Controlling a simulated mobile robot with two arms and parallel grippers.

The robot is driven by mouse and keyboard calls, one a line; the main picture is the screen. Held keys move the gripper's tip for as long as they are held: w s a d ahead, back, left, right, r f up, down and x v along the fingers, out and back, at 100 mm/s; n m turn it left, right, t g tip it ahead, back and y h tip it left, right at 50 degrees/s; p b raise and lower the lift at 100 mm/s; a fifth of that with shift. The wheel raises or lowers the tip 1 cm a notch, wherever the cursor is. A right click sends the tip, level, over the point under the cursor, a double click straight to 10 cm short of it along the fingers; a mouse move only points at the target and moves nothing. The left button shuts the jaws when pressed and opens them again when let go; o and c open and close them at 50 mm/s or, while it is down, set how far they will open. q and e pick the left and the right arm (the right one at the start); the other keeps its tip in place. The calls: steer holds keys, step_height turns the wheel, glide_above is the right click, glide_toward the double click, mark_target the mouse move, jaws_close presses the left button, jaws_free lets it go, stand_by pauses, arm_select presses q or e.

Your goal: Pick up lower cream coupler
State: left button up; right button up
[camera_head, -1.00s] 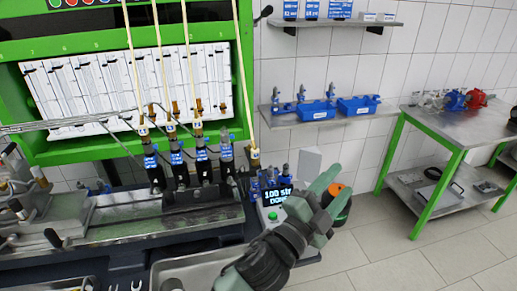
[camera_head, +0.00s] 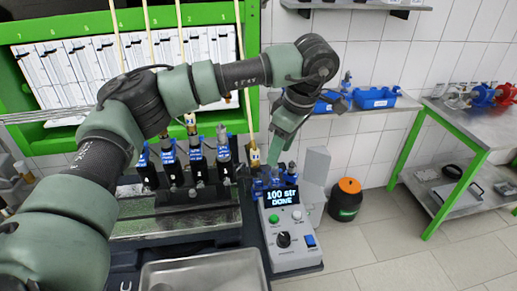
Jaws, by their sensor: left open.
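Several cream hoses hang in front of the green-framed test bench. The lowest cream coupler (camera_head: 254,158), at the end of the rightmost hose, hangs above and left of the control box. My left arm reaches across from the left, and its gripper (camera_head: 274,157) points down just right of this coupler. The gripper is open and seems empty. I cannot tell whether a finger touches the coupler. My left arm hides parts of the other hoses and their couplers. My right gripper is out of view.
The control box (camera_head: 288,232) reads "100 str DONE" below the gripper. Black injectors with blue labels (camera_head: 196,168) stand left of the coupler. A metal tray (camera_head: 205,270) lies in front. A black and orange bin (camera_head: 346,200) stands on the floor at right.

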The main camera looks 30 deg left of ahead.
mark_target(256, 149)
arm_select(q)
steer(key=shift+n+y, duration=0.3)
steer(key=shift+y, duration=0.6)
steer(key=a+r, duration=0.2)
steer(key=a, duration=0.1)
steer(key=a+r, duration=0.1)
steer(key=shift+w+a, duration=0.2)
steer(key=shift+a, duration=0.15)
steer(key=shift+x, duration=0.8)
steer(key=p+x, duration=0.3)
steer(key=x, duration=0.2)
steer(key=shift+s+d+f+p, duration=0.15)
steer(key=shift+s+d+p, duration=0.05)
steer(key=shift+p, duration=0.15)
steer(key=shift+f, duration=0.25)
jaws_close()
